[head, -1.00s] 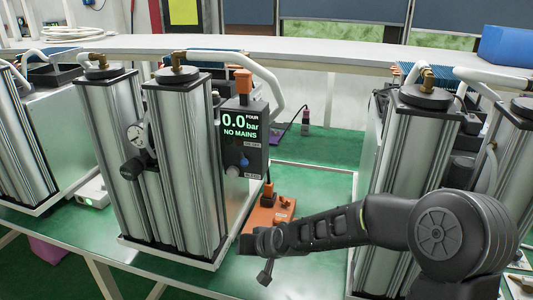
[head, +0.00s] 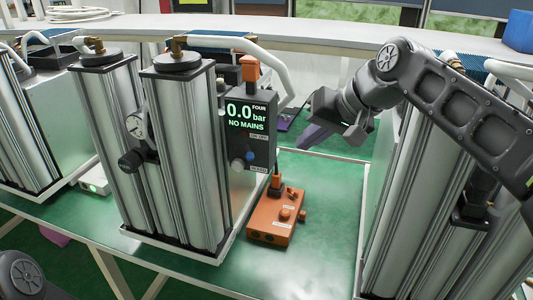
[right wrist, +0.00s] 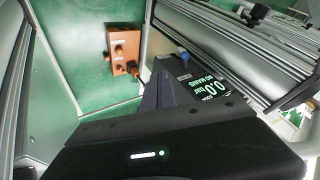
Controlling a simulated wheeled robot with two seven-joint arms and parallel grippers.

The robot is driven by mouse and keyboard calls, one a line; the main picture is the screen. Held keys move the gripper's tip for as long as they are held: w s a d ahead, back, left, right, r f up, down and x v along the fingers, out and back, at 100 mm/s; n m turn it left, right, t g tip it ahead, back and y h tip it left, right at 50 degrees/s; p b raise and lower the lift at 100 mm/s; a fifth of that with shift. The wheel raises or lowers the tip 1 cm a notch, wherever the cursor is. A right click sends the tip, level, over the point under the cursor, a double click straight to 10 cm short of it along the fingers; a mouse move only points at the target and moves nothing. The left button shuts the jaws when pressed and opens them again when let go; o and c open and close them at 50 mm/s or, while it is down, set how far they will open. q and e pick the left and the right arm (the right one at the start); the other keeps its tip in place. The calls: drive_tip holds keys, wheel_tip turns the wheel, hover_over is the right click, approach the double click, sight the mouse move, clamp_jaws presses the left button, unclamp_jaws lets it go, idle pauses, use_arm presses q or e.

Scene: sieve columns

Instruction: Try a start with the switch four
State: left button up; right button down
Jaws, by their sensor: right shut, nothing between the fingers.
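Column four's dark control panel (head: 249,125) faces me on the silver twin column (head: 183,170). Its screen reads "FOUR 0.0 bar NO MAINS"; an ON/OFF label (head: 258,136) sits under it, with a blue button (head: 250,155) and a grey knob below. In the right wrist view the screen (right wrist: 211,86) shows upside down, beside my fingers. My right gripper (head: 312,137) is shut and empty, to the right of the panel and apart from it in the head view; its fingers also show in the right wrist view (right wrist: 158,88). My left gripper is out of view.
An orange box (head: 275,226) with a plug in its top stands on the green bench below the panel; it also shows in the right wrist view (right wrist: 124,48). Another twin column (head: 410,200) stands at right. Bare green bench (head: 325,215) lies between.

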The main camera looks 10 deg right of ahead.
sight(249, 151)
drive_tip(key=w+a+f+p, duration=0.3)
drive_tip(key=w+a+f, duration=0.4)
idle(0.6)
drive_tip(key=shift+d, duration=0.1)
idle(0.4)
